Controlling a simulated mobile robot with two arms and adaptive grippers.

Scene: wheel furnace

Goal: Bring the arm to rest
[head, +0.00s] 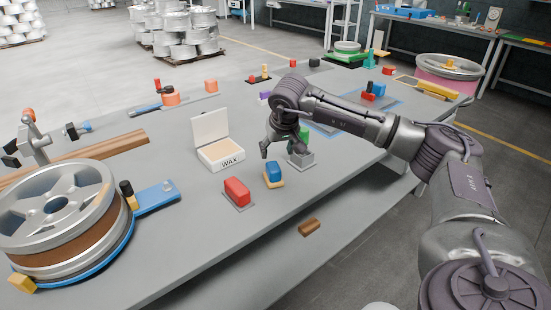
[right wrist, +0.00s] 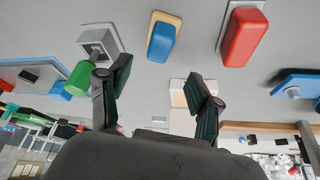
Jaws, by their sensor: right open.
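My right arm reaches in from the right in the head view and bends down over the table (head: 200,255). Its gripper (head: 280,151) hangs above the table between the white WAX box (head: 222,153) and a grey square block (head: 301,160). In the right wrist view the two dark fingers of the gripper (right wrist: 158,92) stand well apart with nothing held between them. A green cylinder (right wrist: 80,78) shows beside the left finger, close to the grey block. I cannot tell whether the finger touches it. My left gripper is not in view.
A red block (head: 237,191) and a blue block (head: 273,172) stand in front of the gripper. A large wheel (head: 55,205) lies at the left.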

